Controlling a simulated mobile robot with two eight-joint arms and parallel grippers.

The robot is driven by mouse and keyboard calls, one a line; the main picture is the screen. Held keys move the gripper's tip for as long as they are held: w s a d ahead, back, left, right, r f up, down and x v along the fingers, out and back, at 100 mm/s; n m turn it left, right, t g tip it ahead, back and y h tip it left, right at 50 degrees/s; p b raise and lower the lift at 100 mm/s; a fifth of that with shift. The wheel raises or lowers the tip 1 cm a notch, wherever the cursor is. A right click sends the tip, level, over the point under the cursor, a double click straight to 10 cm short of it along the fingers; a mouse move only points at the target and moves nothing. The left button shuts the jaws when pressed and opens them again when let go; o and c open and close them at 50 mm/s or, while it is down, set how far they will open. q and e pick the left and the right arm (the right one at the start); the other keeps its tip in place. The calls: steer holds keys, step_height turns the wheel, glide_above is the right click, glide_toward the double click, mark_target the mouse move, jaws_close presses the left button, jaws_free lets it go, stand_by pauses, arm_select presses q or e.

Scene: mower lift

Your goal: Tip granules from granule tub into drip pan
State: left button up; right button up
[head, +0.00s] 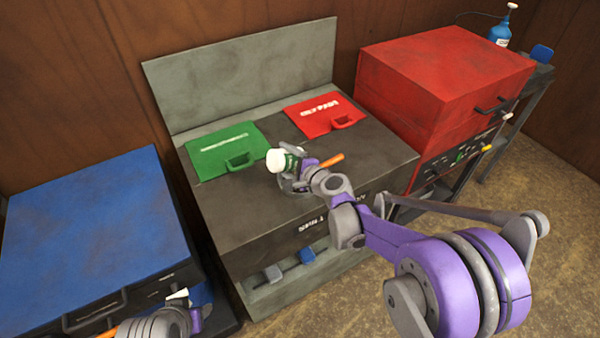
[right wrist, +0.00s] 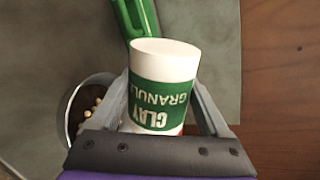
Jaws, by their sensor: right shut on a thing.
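My right gripper (head: 296,164) is shut on the granule tub (head: 275,160), a white tub with a green label. The tub is tilted, with one white end toward the left, above the dark bench top. In the right wrist view the tub (right wrist: 165,90) sits between the fingers, its "CLAY GRANULES" lettering upside down. The round grey drip pan (head: 288,186) is below the tub, partly hidden by it and the gripper. In the right wrist view the pan (right wrist: 78,98) has a dark inside with a few pale bits. My left gripper (head: 186,300) is at the lower left; its fingertips are unclear.
A green case (head: 210,155) and a red case (head: 318,122) lie behind on the bench (head: 250,215). A red cabinet (head: 430,70) stands right and a blue cabinet (head: 80,225) left. A blue bottle (head: 499,33) stands far right.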

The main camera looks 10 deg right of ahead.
arm_select(q)
steer(key=shift+d+f, duration=0.1)
steer(key=shift+d, duration=0.35)
arm_select(e)
steer(key=shift+w+d+r+m, duration=0.1)
steer(key=shift+d+r+m, duration=0.05)
steer(key=shift+m, duration=0.15)
stand_by(0.5)
